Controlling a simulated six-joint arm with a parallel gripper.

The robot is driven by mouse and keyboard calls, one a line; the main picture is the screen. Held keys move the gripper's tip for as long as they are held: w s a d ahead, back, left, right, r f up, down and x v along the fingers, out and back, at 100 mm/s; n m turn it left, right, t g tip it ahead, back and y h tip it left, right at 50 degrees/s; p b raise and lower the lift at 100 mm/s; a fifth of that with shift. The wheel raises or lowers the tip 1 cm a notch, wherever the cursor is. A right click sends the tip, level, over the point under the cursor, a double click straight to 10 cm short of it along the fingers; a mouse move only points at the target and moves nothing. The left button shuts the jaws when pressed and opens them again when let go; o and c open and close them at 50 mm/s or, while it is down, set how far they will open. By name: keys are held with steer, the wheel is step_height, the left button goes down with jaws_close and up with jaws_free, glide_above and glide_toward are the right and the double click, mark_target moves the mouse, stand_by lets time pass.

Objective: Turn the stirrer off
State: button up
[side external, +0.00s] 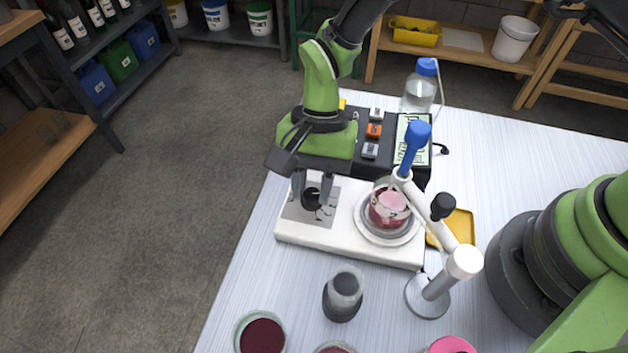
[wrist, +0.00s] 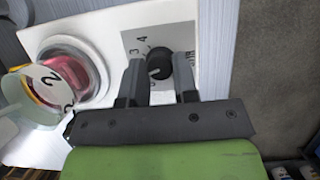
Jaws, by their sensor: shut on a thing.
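The stirrer (side external: 350,246) is a white flat box on the table, with a round plate on its right and a grey dial panel on its left. A black round knob (side external: 311,198) sits on the panel; it also shows in the wrist view (wrist: 158,64), with printed numbers such as 3 and 4 beside it. My gripper (side external: 312,192) points down over the panel, its two fingers on either side of the knob and shut on it. In the wrist view my gripper (wrist: 159,72) partly hides the dial, so the knob's setting cannot be read.
A beaker of pink liquid (side external: 389,208) stands on the round plate, under a white stand arm with a blue-topped probe (side external: 415,145). A dark-stoppered jar (side external: 344,292) and a dish of dark red liquid (side external: 261,335) stand in front. A black box with switches (side external: 371,150) is behind.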

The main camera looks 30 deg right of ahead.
steer(key=n+g+h, duration=0.1)
steer(key=n, duration=0.3)
steer(key=shift+a+n, duration=0.15)
steer(key=shift+n, duration=0.15)
steer(key=shift+n+h, duration=1)
steer(key=shift+n, duration=0.9)
steer(key=o, duration=0.9)
steer(key=v, duration=1)
steer(key=shift+w, duration=0.15)
steer(key=shift+a+f, duration=0.1)
